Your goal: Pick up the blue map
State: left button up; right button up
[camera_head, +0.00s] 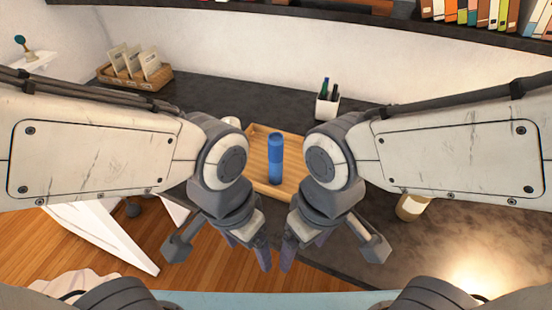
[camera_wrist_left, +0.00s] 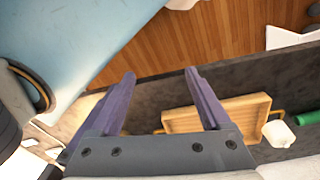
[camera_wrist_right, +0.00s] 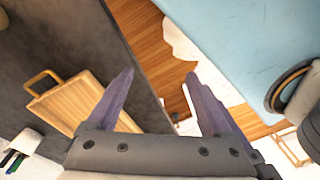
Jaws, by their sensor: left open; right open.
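The blue map (camera_head: 275,158) is a rolled blue cylinder with a darker lower part. It stands upright at the wooden tray (camera_head: 262,140), between my two arms in the head view; I cannot make it out in either wrist view. My left gripper (camera_head: 250,250) and my right gripper (camera_head: 302,250) hang side by side, nearer to me than the map and apart from it. Both are open and empty, with fingers spread in the left wrist view (camera_wrist_left: 160,73) and the right wrist view (camera_wrist_right: 160,73). The arms hide parts of the tray.
A pen holder (camera_head: 327,108) stands behind the tray. A wooden box with cards (camera_head: 136,68) is at the back left. A pale cylindrical container (camera_head: 410,207) is right. A green roll (camera_wrist_left: 306,118) shows near a white cup (camera_wrist_left: 278,134). Bare dark tabletop lies between.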

aim_at(275, 140)
jog(key=k, duration=1.25)
jog(key=u, duration=0.8)
jog(key=i, duration=1.4)
jog(key=z, duration=0.45)
jog(key=i, duration=0.45)
jog(key=z, duration=0.4)
